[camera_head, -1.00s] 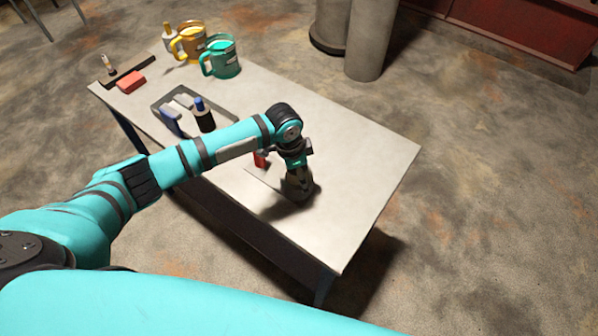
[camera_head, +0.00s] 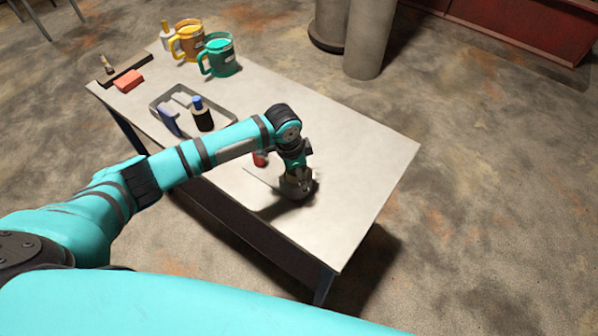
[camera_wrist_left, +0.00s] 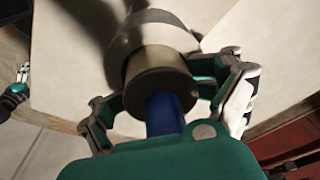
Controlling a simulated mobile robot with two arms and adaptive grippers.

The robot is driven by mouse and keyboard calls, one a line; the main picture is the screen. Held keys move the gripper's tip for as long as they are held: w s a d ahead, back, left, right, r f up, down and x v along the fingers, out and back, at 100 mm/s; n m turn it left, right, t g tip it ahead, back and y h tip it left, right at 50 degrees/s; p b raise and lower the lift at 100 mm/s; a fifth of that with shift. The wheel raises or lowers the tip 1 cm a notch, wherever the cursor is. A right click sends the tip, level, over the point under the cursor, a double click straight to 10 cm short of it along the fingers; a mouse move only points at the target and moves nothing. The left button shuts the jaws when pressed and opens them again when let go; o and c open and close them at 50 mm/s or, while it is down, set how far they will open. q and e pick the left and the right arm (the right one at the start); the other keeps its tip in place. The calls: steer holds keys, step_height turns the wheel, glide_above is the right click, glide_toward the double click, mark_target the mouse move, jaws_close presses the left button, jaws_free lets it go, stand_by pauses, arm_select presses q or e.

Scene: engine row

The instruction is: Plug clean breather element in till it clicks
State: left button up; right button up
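The clean breather element shows in the left wrist view as a tan and dark cylinder (camera_wrist_left: 158,75) with a blue stem (camera_wrist_left: 166,112). My left gripper (camera_wrist_left: 168,92) has a finger on each side of it and appears shut on it. The cylinder's far end meets or overlaps a grey rounded housing (camera_wrist_left: 150,28); I cannot tell how deep it sits. In the head view my left gripper (camera_head: 296,172) points down over the grey housing (camera_head: 298,189) on the table. A teal, white and black part (camera_wrist_left: 20,80), apparently my right gripper, shows at the left wrist view's edge.
A tray (camera_head: 234,122) on the table (camera_head: 365,160) holds a blue-topped black element (camera_head: 202,117) and a blue-grey item (camera_head: 168,118). The table's right part is clear.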

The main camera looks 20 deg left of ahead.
arm_select(q)
steer(key=shift+o, duration=0.4)
steer(key=shift+s+a+f, duration=0.2)
steer(key=shift+s+f, duration=0.7)
steer(key=shift+f, duration=0.2)
steer(key=r, duration=0.4)
steer(key=a+r, duration=0.1)
steer(key=r, duration=0.9)
steer(key=shift+w+a, duration=0.2)
steer(key=shift+d, duration=0.1)
